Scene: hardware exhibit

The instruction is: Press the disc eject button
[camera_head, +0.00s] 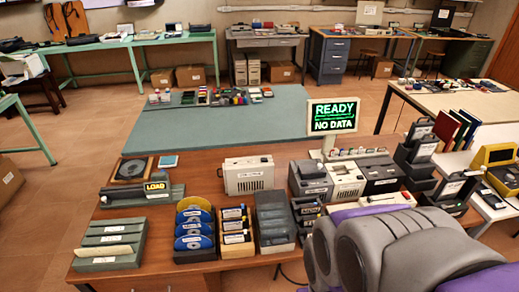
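No eject button can be made out at this size. A beige box-shaped device (249,178) with a small label stands in the middle of the brown table (205,160). A dark flat device (128,197) with a "LOAD" sign (155,187) lies to its left. Several blue discs (194,243) stand in a dark rack at the table's front edge. A screen (333,116) reads "READY" and "NO DATA" in green and white. Grey and purple parts of my own body fill the lower right. My gripper is not in view.
A grey-green case stack (108,245) and a grey box stack (273,217) stand along the front edge. More devices (346,179) crowd the table's right side. A teal-topped table (220,127) stands behind. Open tiled floor (45,225) lies at the left.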

